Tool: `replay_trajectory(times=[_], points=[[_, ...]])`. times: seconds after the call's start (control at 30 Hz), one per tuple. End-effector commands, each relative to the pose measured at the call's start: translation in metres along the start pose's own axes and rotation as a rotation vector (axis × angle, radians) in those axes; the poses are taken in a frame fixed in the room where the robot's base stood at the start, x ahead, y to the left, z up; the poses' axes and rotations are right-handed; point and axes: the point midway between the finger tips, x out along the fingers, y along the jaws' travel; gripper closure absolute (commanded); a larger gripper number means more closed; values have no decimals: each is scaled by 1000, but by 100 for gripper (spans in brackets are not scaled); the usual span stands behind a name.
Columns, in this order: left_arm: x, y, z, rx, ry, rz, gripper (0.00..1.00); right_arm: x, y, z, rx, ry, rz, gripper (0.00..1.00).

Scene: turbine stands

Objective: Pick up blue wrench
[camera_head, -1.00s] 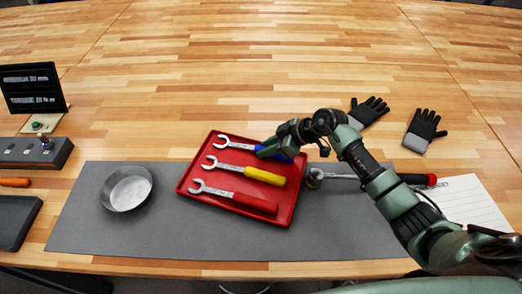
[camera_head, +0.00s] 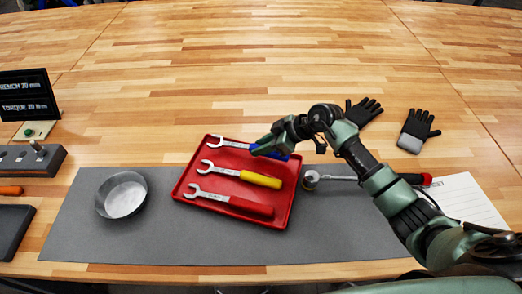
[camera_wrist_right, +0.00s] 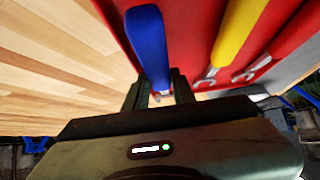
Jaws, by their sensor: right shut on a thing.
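The blue wrench (camera_head: 232,144) lies along the far edge of the red tray (camera_head: 183,184), its silver open end to the left. My right gripper (camera_head: 260,149) is over its middle and hides part of it. In the right wrist view, the blue handle (camera_wrist_right: 147,40) runs down between the fingers of my right gripper (camera_wrist_right: 157,92), which are shut on it. Whether the wrench is clear of the tray floor, I cannot tell. My left gripper is not in view.
A yellow wrench (camera_head: 260,179) and a red wrench (camera_head: 250,207) lie nearer in the tray. A metal bowl (camera_head: 122,196) stands left on the grey mat (camera_head: 160,240). A red-handled ratchet (camera_head: 340,178) and gloves (camera_head: 416,130) are right. The far wooden table is clear.

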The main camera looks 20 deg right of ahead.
Motion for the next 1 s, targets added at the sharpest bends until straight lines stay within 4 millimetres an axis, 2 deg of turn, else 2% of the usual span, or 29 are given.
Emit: replay_trajectory(times=[0.4,0.53,0.73,1.0], points=[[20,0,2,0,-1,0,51,-79,2,-80,-7,6,7,100],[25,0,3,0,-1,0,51,-101,1,-102,-5,5,6,100],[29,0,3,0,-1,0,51,-121,0,-121,-3,3,3,100],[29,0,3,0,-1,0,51,-127,0,-127,-1,2,0,100]])
